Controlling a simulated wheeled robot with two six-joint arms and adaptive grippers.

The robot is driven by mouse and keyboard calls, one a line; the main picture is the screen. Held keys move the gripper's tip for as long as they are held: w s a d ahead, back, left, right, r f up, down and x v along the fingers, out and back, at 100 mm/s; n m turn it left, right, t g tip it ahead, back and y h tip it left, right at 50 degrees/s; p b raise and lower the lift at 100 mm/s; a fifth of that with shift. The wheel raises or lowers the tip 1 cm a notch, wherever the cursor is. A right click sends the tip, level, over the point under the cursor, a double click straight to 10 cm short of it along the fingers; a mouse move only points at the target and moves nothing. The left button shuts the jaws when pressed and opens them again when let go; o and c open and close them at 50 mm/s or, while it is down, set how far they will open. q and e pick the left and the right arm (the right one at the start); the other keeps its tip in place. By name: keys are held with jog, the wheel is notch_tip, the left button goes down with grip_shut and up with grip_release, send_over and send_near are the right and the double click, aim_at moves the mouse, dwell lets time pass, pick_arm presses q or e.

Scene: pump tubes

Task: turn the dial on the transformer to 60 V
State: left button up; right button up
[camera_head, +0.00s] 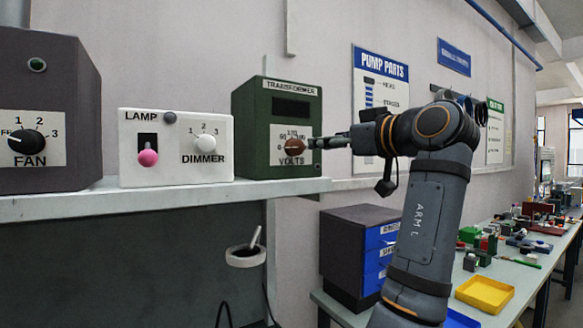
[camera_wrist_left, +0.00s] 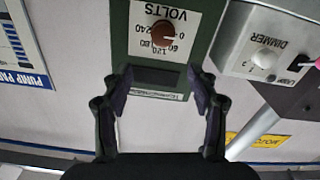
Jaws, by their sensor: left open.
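The green transformer (camera_head: 250,128) stands on a shelf, with a white plate marked VOLTS and a dark window above it. Its brown dial (camera_head: 294,147) sits on that plate; I cannot tell which mark it points to. In the left wrist view, which is turned upside down, the dial (camera_wrist_left: 162,32) and the scale around it show, with 60, 120, 180 and 240 marks. My left gripper (camera_head: 316,143) is just right of the dial in the head view, near the transformer's front. In the left wrist view its fingers (camera_wrist_left: 160,84) are apart with nothing between them. My right gripper is not in view.
A white lamp box (camera_head: 180,175) with a pink switch and dimmer knob stands left of the transformer, then a dark fan box (camera_head: 50,90). A dark drawer unit (camera_head: 340,235) and a workbench with a yellow tray (camera_head: 485,293) lie at right, below the arm.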

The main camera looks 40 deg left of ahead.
aim_at(299, 148)
pick_arm(q)
jog(key=x, duration=0.3)
jog(key=f+p+x, duration=0.1)
jog(key=x, duration=0.3)
jog(key=p+x, duration=0.1)
jog(key=x, duration=0.2)
jog(key=shift+s+a+f, duration=0.1)
jog(key=shift+a+f, duration=0.05)
jog(key=shift+a, duration=0.25)
jog(key=shift+w+a, duration=0.2)
jog(key=shift+a, duration=0.1)
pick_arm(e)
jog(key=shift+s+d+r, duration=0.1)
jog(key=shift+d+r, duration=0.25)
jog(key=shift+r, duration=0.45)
pick_arm(q)
jog(key=shift+d, duration=0.1)
jog(key=shift+c, duration=0.4)
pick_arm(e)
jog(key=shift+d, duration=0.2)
pick_arm(q)
jog(key=shift+f, duration=0.1)
jog(key=c, duration=1.1)
